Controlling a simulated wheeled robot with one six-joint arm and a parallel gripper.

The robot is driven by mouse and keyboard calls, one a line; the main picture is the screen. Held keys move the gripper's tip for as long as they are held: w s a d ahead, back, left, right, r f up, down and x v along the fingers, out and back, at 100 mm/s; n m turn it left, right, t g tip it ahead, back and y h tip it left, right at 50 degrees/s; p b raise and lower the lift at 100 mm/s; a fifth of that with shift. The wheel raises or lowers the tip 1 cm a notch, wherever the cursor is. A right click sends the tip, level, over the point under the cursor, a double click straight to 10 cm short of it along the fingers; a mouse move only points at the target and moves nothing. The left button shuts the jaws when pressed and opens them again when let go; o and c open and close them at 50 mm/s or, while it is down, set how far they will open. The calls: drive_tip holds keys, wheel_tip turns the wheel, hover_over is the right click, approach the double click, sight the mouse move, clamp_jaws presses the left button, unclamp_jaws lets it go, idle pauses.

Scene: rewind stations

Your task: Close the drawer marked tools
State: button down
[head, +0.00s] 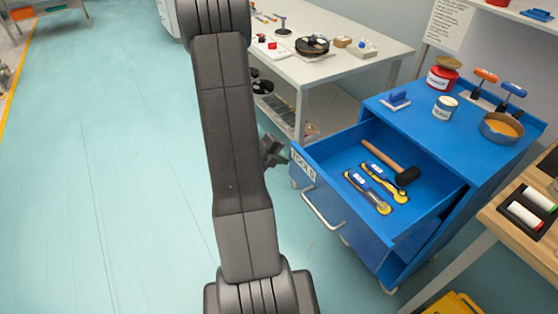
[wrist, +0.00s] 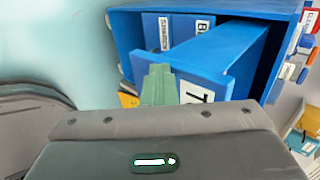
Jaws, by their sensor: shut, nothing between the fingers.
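The blue drawer (head: 397,218) marked tools is pulled out of the blue cabinet (head: 446,128). Its white label (head: 304,164) and metal handle (head: 322,208) are on its front. A mallet (head: 394,164) and yellow-handled tools (head: 369,190) lie inside. My gripper (head: 284,157) is at the drawer front's upper left corner, partly hidden behind my arm. In the wrist view, its green fingers (wrist: 158,84) are shut and empty, in front of the drawer front (wrist: 215,82) beside the label (wrist: 196,93). I cannot tell whether they touch it.
On the cabinet top are a red tin (head: 441,79), a white pot (head: 445,107) and a round tin (head: 501,128). A white bench (head: 340,67) stands behind. A wooden table (head: 508,218) is at right. The floor (head: 110,170) at left is clear.

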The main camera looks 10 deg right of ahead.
sight(352, 128)
drive_tip(key=w+d+p, duration=0.1)
drive_tip(key=w+d, duration=0.2)
drive_tip(key=d, duration=0.5)
drive_tip(key=w+d+p, duration=0.1)
drive_tip(key=w+d, duration=0.3)
drive_tip(key=d, duration=0.5)
drive_tip(key=w+d+p, duration=0.1)
drive_tip(key=w+d, duration=0.3)
drive_tip(key=d, duration=0.5)
drive_tip(key=shift+d, duration=0.2)
drive_tip(key=shift+d+r, duration=0.1)
drive_tip(key=shift+r, duration=0.1)
